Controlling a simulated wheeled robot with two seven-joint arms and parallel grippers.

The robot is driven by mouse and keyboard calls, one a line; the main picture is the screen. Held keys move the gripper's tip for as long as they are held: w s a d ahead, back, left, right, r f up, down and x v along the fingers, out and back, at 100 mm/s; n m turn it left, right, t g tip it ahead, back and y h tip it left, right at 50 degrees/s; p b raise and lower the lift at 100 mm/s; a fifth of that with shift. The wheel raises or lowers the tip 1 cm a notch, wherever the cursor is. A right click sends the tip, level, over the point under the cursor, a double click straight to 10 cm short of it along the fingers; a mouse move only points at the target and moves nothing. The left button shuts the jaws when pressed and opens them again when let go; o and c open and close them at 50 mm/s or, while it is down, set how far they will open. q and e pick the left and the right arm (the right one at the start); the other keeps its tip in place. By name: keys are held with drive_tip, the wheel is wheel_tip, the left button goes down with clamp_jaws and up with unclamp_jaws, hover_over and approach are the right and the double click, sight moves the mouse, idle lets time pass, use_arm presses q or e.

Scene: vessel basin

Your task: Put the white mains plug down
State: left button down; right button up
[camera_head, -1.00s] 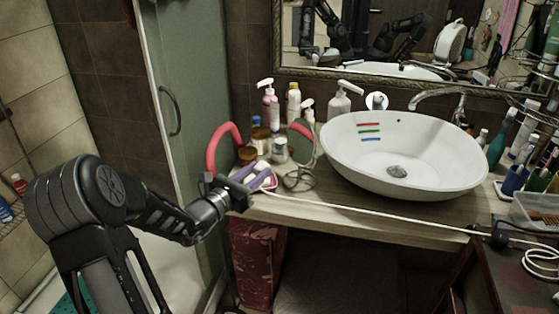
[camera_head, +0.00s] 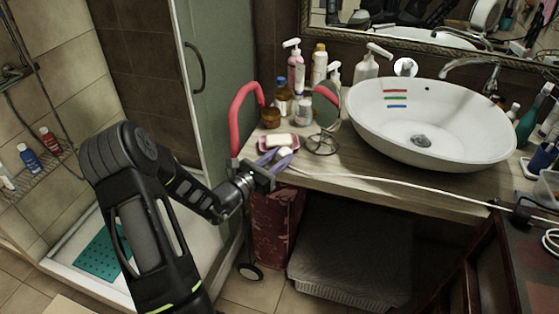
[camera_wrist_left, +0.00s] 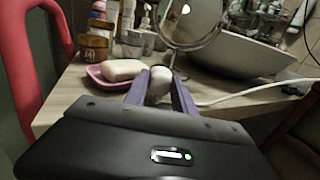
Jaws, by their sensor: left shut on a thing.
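The white mains plug (camera_wrist_left: 159,84) is between the purple fingers of my left gripper (camera_head: 274,157). In the left wrist view the fingers (camera_wrist_left: 160,92) close on it from both sides, over the front left part of the counter. The plug (camera_head: 284,152) shows small and pale in the head view. Its white cable (camera_head: 375,180) runs right along the counter's front edge. I cannot tell whether the plug touches the countertop. My right gripper is not in view.
A soap bar on a pink dish (camera_head: 264,145) lies just behind the gripper. A round mirror (camera_head: 326,105), bottles (camera_head: 296,72) and a white basin (camera_head: 430,125) stand on the wooden counter (camera_head: 400,182). A red handle (camera_head: 236,115) rises at the counter's left end.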

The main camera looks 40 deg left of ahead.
use_arm(q)
drive_tip(key=shift+f, duration=0.55)
drive_tip(key=shift+f, duration=0.1)
drive_tip(key=c, duration=1.3)
unclamp_jaws()
drive_tip(key=s, duration=0.4)
drive_tip(key=s+b, duration=0.1)
drive_tip(key=s, duration=0.7)
drive_tip(key=shift+a, duration=0.35)
